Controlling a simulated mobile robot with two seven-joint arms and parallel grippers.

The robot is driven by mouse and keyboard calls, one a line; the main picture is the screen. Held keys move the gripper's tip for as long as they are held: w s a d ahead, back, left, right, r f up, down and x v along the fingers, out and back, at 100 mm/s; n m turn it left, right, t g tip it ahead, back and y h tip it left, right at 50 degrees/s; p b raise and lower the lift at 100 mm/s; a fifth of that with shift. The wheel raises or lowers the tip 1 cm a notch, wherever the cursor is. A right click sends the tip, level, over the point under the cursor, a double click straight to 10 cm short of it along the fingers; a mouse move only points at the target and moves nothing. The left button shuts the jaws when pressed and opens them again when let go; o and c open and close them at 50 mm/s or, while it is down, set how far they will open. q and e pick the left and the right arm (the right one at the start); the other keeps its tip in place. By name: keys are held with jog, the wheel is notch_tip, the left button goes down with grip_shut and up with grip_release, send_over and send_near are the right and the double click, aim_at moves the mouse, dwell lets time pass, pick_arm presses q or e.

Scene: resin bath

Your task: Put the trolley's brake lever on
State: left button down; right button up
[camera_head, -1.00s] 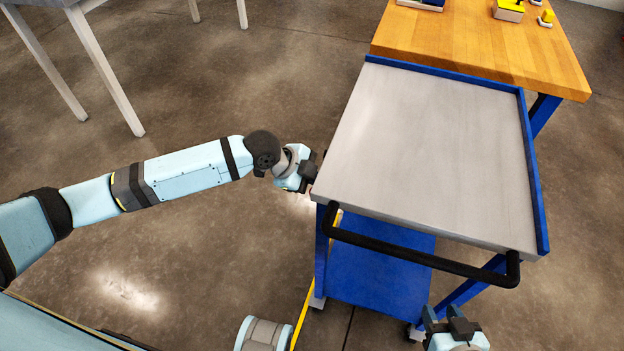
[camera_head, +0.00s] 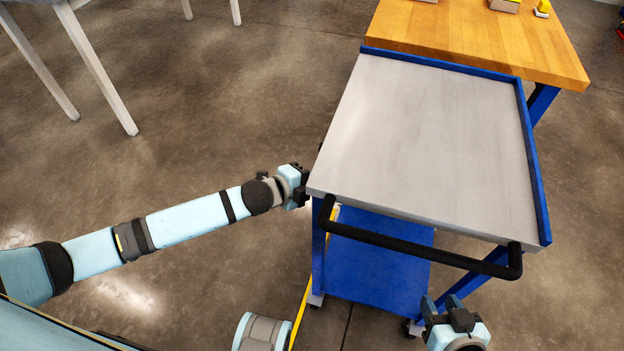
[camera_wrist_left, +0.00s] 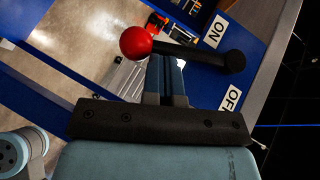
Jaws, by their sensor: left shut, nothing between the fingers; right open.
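The trolley (camera_head: 420,140) stands right of centre in the head view, with a grey top, blue frame and black handle. The brake lever (camera_wrist_left: 190,50) shows in the left wrist view as a black bar with a red ball knob (camera_wrist_left: 136,42). It runs from its pivot at right, just below the ON label (camera_wrist_left: 215,32); the OFF label (camera_wrist_left: 232,98) is lower. My left gripper (camera_head: 303,184) is at the trolley's near left corner. Its shut, empty fingers (camera_wrist_left: 166,68) reach the lever's shaft; contact is unclear. My right gripper (camera_head: 447,308) is open below the handle.
A wooden bench (camera_head: 480,40) with blue legs adjoins the trolley's far side. A table with white legs (camera_head: 95,65) stands at upper left. The trolley's top is empty. The floor between table and trolley is clear.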

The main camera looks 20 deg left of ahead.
pick_arm(q)
jog(key=shift+w+f, duration=0.15)
jog(key=shift+f, duration=0.1)
dwell(0.4)
jog(key=shift+a, duration=0.1)
